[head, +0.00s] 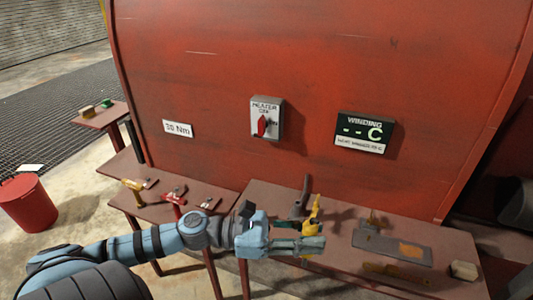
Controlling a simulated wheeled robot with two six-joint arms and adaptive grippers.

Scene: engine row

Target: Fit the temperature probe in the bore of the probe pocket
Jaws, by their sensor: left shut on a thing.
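My left gripper (312,244) reaches in from the left over the front of the right-hand bench. It is shut on a yellow piece (313,214) that rises just above its fingers and looks like the temperature probe. The fingers hide its lower part. A dark grey upright pipe piece (301,196) stands on the bench just behind and left of the yellow piece. I cannot tell whether it is the probe pocket, and no bore can be made out. My right gripper is not in view.
The bench (262,191) stands against a large red housing (220,60) with a red-knobbed heater switch (265,119) and a winding display (364,132). A grey plate (375,244) and a pale block (464,271) lie at right. A left bench (150,211) holds several tools.

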